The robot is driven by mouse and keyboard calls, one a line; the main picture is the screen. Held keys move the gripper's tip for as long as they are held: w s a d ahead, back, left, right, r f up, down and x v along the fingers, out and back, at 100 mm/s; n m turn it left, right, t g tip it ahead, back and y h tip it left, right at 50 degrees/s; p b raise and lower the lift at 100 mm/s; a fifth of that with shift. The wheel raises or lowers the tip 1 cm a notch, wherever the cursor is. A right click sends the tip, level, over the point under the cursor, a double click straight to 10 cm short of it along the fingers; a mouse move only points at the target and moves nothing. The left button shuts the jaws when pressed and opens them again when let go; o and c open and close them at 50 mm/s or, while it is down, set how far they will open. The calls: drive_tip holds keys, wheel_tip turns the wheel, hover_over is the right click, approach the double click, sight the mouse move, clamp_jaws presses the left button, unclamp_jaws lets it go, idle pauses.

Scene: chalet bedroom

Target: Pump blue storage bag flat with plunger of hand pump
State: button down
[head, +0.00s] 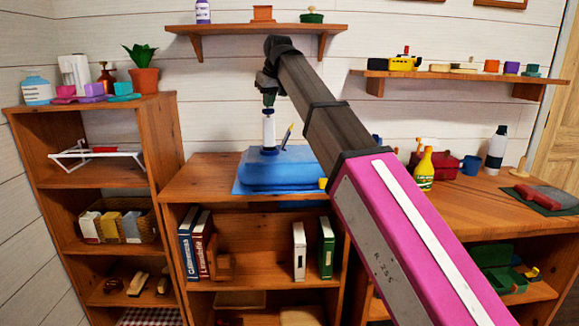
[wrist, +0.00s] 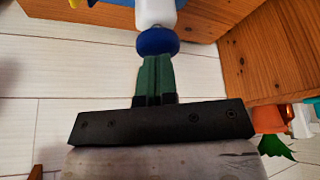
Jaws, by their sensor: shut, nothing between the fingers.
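The blue storage bag (head: 290,176) lies on the wooden shelf unit's top and looks puffed, with some thickness. The hand pump (head: 268,132) stands upright on it, with a white barrel and blue base. My gripper (head: 268,101) points down right above the pump. In the wrist view its green fingers (wrist: 156,60) are shut together, with their tips at the round blue plunger knob (wrist: 157,41). They appear to touch it end-on, not around it. The white part of the pump (wrist: 155,14) shows beyond the knob. The plunger rod is hard to make out.
A pen-like item (head: 287,136) stands behind the bag. A yellow-green spray bottle (head: 424,170) is on the desk to the right. A tall shelf (head: 162,130) stands at left. A wall shelf (head: 255,28) hangs above, behind my arm.

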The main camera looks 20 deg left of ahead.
sight(269, 111)
drive_tip(key=shift+r, duration=2.05)
drive_tip(key=shift+f, duration=0.1)
drive_tip(key=shift+f, duration=0.9)
idle(0.4)
idle(0.5)
drive_tip(key=shift+f, duration=2.95)
drive_tip(key=shift+r, duration=2.45)
drive_tip(key=shift+f, duration=0.1)
